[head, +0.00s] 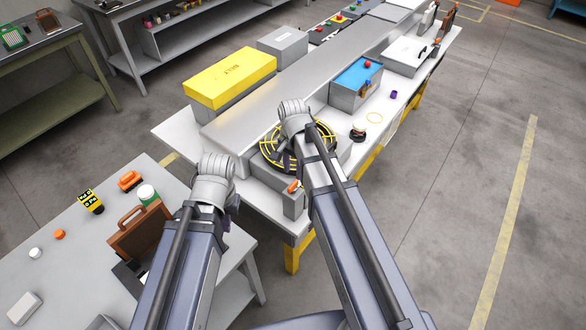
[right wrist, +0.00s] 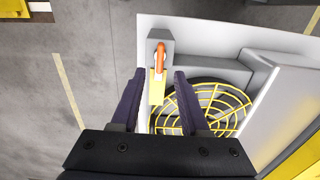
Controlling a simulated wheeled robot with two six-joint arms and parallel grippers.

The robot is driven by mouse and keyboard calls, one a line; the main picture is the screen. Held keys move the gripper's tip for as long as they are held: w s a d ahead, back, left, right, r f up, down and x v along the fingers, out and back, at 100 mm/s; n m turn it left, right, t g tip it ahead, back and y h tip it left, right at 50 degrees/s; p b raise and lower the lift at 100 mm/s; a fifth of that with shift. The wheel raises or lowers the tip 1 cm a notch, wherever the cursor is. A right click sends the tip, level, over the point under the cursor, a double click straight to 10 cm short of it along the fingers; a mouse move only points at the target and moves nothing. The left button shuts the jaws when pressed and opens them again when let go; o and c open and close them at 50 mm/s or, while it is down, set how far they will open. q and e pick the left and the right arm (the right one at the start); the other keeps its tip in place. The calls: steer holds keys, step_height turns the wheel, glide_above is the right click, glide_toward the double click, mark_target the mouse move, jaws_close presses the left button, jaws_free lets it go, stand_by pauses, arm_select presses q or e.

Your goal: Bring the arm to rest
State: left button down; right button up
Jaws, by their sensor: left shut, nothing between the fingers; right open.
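My right gripper (right wrist: 159,75) is open in the right wrist view, its two dark fingers spread apart. A small lever with an orange handle (right wrist: 160,52) and a yellow lower part shows in the gap between them; I cannot tell any contact. The orange handle (head: 294,187) also shows in the head view, at the bench's near end. My right wrist (head: 293,115) is over a round fan with a yellow cage (head: 270,156). My left gripper (head: 231,205) is shut and empty, left of the bench's near end; its fingertips are mostly hidden.
The long bench carries a yellow box (head: 230,77), a grey box (head: 283,46) and a blue-topped box (head: 357,75). A side table (head: 85,250) at left holds a brown case (head: 140,228) and several small items. The floor at right (head: 470,170) is clear.

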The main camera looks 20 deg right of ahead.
steer(key=shift+r, duration=0.6)
arm_select(q)
steer(key=shift+r, duration=0.55)
arm_select(e)
steer(key=shift+f, duration=0.1)
arm_select(q)
step_height(320, 180, down, 8)
steer(key=b, duration=0.7)
steer(key=shift+r, duration=0.25)
arm_select(e)
steer(key=s+a+f+n, duration=0.3)
steer(key=s+a+n, duration=0.2)
steer(key=s+n, duration=0.2)
steer(key=s+a+f+n+h, duration=0.1)
steer(key=s+a+f+n, duration=0.3)
steer(key=s+a+n, duration=0.1)
steer(key=shift+s+f+n, duration=0.15)
steer(key=shift+s+n, duration=0.75)
steer(key=shift+n, duration=0.3)
